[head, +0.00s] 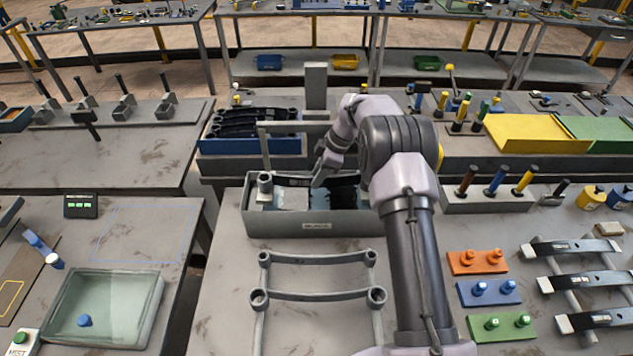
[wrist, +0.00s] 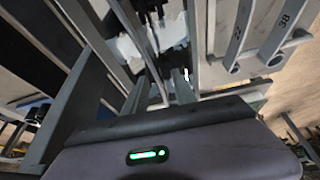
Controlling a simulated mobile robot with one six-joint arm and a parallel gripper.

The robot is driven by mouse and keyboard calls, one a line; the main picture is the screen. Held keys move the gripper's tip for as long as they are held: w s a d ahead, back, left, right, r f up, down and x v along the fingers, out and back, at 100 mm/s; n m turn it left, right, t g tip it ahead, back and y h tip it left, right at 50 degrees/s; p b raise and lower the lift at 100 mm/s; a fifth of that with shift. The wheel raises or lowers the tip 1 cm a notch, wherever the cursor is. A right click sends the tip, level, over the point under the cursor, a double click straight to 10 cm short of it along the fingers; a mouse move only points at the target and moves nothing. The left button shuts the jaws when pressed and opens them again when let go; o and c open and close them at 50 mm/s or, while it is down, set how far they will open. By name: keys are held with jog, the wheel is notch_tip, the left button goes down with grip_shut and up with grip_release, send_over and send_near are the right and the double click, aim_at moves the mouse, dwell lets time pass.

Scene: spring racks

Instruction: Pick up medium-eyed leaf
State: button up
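A dark curved leaf (head: 293,181) with a round eye at its left end spans the top of a grey bin (head: 313,227); I cannot tell its eye size for certain. Two grey eyed leaves lie on a rack in front of the bin, one with small eyes (head: 317,259) and one with larger eyes (head: 318,299). My gripper (head: 322,180) points down at the leaf over the bin, close to it or touching. In the wrist view my fingers (wrist: 160,85) are around or beside a thin grey strip. My arm hides the leaf's right end.
A blue tray (head: 250,145) of black leaves stands behind the bin. A grey post (head: 265,146) rises close to my gripper. Two numbered leaves, 22 (wrist: 240,35) and 38 (wrist: 278,40), show in the wrist view. Colored peg blocks (head: 490,292) stand to the right.

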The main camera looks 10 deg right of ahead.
jog(key=shift+x, duration=1)
jog(key=shift+r, duration=0.15)
jog(key=shift+c, duration=1.2)
grip_shut()
jog(key=shift+w+r, duration=0.1)
